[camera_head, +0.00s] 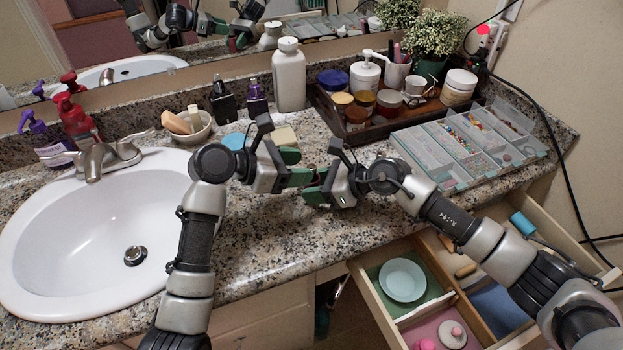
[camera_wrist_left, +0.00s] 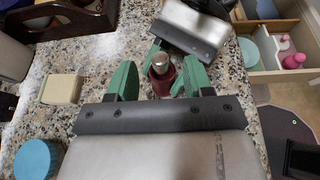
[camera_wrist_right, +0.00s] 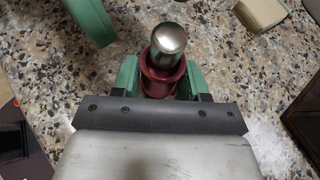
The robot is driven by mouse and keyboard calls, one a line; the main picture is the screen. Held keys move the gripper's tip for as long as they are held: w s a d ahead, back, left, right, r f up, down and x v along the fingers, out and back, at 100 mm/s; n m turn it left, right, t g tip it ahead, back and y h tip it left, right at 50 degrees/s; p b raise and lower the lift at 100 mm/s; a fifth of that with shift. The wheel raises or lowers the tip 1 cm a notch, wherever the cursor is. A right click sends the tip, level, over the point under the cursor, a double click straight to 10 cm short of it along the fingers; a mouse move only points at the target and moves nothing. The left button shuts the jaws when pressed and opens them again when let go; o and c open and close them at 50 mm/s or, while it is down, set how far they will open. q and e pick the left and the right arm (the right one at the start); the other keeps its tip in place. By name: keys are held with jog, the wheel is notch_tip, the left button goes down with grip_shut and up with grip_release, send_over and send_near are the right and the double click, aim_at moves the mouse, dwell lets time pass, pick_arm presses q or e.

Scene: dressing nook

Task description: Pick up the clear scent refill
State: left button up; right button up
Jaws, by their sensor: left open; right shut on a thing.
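My right gripper (camera_head: 316,185) is shut on a small dark red bottle with a silver cap (camera_wrist_right: 165,70), held upright above the counter. I see no clear refill; the held bottle looks red. My left gripper (camera_head: 294,166) is open, close to the right one. In the left wrist view its green fingers (camera_wrist_left: 160,80) stand on either side of the red bottle (camera_wrist_left: 162,82), apart from each other; whether they touch it I cannot tell. In the head view the grippers mostly hide the bottle.
The sink (camera_head: 90,240) is at left. A wooden tray (camera_head: 375,137) of jars and a clear divided organizer (camera_head: 470,150) stand at back right. An open drawer (camera_head: 366,285) is below the counter's front right edge. A blue round lid (camera_head: 234,141) and cream block (camera_wrist_left: 62,90) lie near the left gripper.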

pick_arm(q)
jog(key=shift+x, duration=1)
grip_shut()
jog(key=shift+r, duration=0.2)
notch_tip(320, 180, up, 10)
jog(key=shift+f, duration=0.1)
